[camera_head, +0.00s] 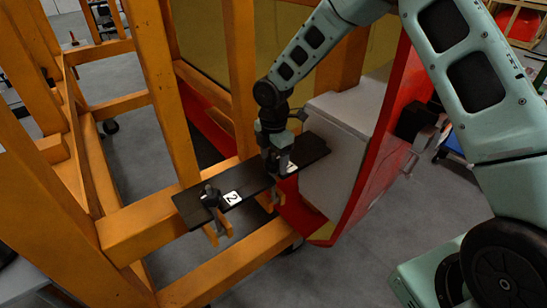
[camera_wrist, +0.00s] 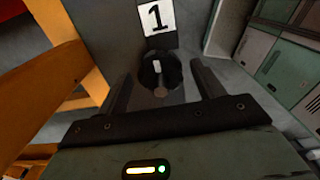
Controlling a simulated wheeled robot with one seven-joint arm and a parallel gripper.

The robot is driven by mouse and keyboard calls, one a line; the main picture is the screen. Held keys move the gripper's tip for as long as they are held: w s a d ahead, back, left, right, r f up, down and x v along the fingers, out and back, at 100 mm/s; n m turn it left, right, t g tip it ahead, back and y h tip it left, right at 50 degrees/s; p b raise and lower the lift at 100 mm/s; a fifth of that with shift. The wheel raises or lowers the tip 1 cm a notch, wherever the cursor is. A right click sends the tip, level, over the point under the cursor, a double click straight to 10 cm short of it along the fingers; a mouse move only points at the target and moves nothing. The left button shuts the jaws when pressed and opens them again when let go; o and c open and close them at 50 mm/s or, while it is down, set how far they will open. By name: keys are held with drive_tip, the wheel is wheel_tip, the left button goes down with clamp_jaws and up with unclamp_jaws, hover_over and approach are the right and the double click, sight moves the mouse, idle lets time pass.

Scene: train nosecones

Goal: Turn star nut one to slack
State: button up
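Star nut one (camera_wrist: 160,70) is a dark, lobed knob on a dark plate, beside a white label (camera_wrist: 156,17) reading "1" in the wrist view. My gripper (camera_wrist: 162,84) is open, with one finger on each side of the nut and a visible gap to it. In the head view my gripper (camera_head: 277,163) points down over the right part of the black bar (camera_head: 257,183) and hides most of nut one. The nut's depth between the fingers is hard to judge.
A second dark star nut (camera_head: 210,194) stands near the bar's left end, beside a label (camera_head: 232,198) reading "2". Orange frame beams (camera_head: 165,85) rise at left and behind. A red and grey nosecone (camera_head: 375,155) stands close at right. Grey floor is open below right.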

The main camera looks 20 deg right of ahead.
wheel_tip(320, 180, up, 18)
drive_tip(key=b, duration=0.3)
drive_tip(key=shift+f+b, duration=0.25)
drive_tip(key=shift+b, duration=0.1)
drive_tip(key=s+a+f+m+b, duration=0.1)
drive_tip(key=s+a+f+m, duration=0.15)
drive_tip(key=s+a, duration=0.5)
drive_tip(key=s+f+m+b, duration=0.1)
drive_tip(key=s+m, duration=0.4)
drive_tip(key=s, duration=0.8)
drive_tip(key=s+d+f+m+b, duration=0.1)
drive_tip(key=s+f+m, duration=0.3)
drive_tip(key=s, duration=0.8)
drive_tip(key=shift+s+m+y, duration=0.3)
drive_tip(key=shift+s+m, duration=0.1)
drive_tip(key=shift+m, duration=0.85)
drive_tip(key=shift+a, duration=0.1)
